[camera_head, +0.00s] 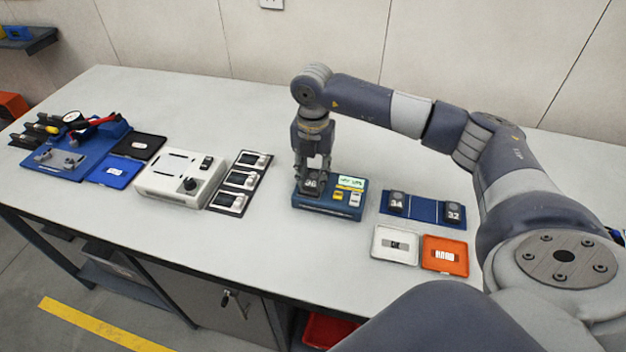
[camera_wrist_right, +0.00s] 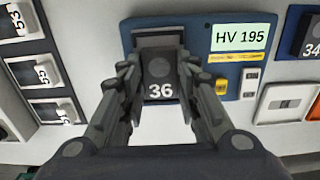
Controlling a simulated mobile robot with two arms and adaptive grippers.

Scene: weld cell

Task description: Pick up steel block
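A dark steel block marked 36 (camera_wrist_right: 159,72) sits on the blue hardness tester (camera_head: 327,212), whose screen reads HV 195 (camera_wrist_right: 240,37) in the right wrist view. In the head view the block (camera_head: 310,184) is at the tester's left side, partly covered by the gripper. My right gripper (camera_head: 312,170) points down over it. In the right wrist view its fingers (camera_wrist_right: 160,85) stand on both sides of the block, very close to it; whether they press on it I cannot tell. Blocks 34 (camera_head: 397,201) and 32 (camera_head: 454,213) sit on a blue holder (camera_head: 425,209). My left gripper is not in view.
A white tray (camera_head: 395,258) and an orange tray (camera_head: 445,268) lie at the front right. Left of the tester are a dark rack (camera_head: 228,207) with several numbered pieces and a white instrument (camera_head: 163,188). The table (camera_head: 240,110) is clear behind.

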